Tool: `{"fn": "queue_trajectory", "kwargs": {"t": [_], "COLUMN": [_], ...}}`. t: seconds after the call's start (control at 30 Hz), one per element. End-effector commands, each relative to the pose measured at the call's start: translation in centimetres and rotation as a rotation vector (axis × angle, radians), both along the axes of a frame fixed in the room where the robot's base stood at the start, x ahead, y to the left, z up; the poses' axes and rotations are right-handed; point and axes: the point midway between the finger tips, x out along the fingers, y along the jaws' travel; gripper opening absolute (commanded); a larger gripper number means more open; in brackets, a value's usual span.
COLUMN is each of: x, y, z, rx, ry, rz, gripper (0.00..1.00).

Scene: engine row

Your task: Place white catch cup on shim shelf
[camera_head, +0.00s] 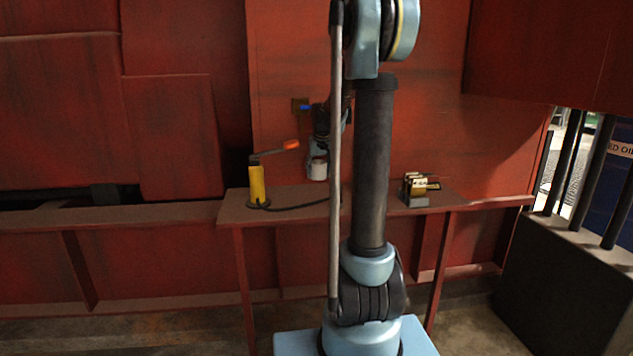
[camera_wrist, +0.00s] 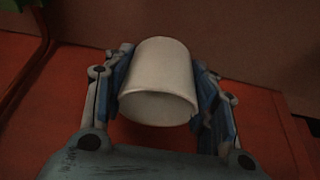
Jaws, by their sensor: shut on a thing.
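The white catch cup (camera_head: 318,169) hangs in my gripper (camera_head: 320,156), above the left half of a brown-red shelf (camera_head: 438,204) along the red wall. It looks roughly upright there, with its lower edge apart from the shelf top. In the wrist view the cup (camera_wrist: 160,82) sits between the two blue-lined fingers (camera_wrist: 162,88), which press on its opposite sides. Part of my gripper is hidden behind my arm in the head view. I take the shelf to be the shim shelf; no label shows.
A yellow tool with an orange-tipped lever (camera_head: 257,186) stands on the shelf's left end, with a dark hose running right from it. A dark holder with small packs (camera_head: 417,190) stands on the right half. My arm hides part of the middle. Dark bars (camera_head: 590,180) stand far right.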

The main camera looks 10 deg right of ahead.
Motion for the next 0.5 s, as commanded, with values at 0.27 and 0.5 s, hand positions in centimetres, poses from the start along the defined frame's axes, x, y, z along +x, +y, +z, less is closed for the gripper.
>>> {"fn": "queue_trajectory", "kwargs": {"t": [0.27, 0.5], "x": [0.0, 0.8], "y": [0.1, 0.1], "z": [-1.9, -3.9], "rx": [0.000, 0.000], "ry": [0.000, 0.000], "rz": [0.001, 0.001], "gripper": [0.25, 0.25]}}
